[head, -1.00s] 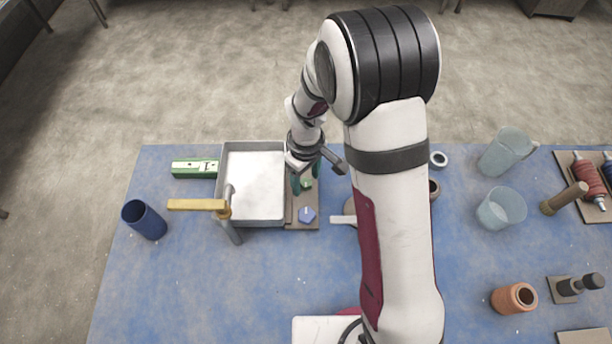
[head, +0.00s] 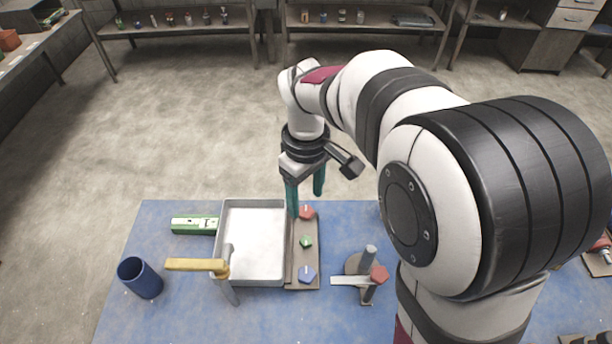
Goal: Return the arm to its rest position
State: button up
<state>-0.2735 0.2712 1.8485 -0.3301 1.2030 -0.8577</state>
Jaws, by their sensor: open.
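My gripper (head: 305,190) has two teal fingers pointing down, spread apart with nothing between them. It is raised above the far edge of the blue table (head: 180,315), over the far end of a brown board (head: 303,262). The board carries a red piece (head: 306,212), a green piece (head: 306,242) and a blue piece (head: 307,274), all apart from the gripper as far as I can tell. My arm's large black and white joint covers the right of the head view and hides much of the table there.
A green level (head: 194,225) and a blue cup (head: 140,278) are further left. A stand with a red piece (head: 379,274) is right of the board.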

dwell(0.3)
jog(key=s+d+r+m+y, duration=0.1)
jog(key=s+d+m, duration=0.2)
jog(key=s+m, duration=0.4)
jog(key=s+d+r+m, duration=0.1)
jog(key=s+d+m, duration=0.2)
jog(key=s+m, duration=0.4)
jog(key=s, duration=0.8)
jog(key=shift+d+r+m+y, duration=0.15)
jog(key=shift+d+m+y, duration=0.05)
jog(key=shift+m+y, duration=0.2)
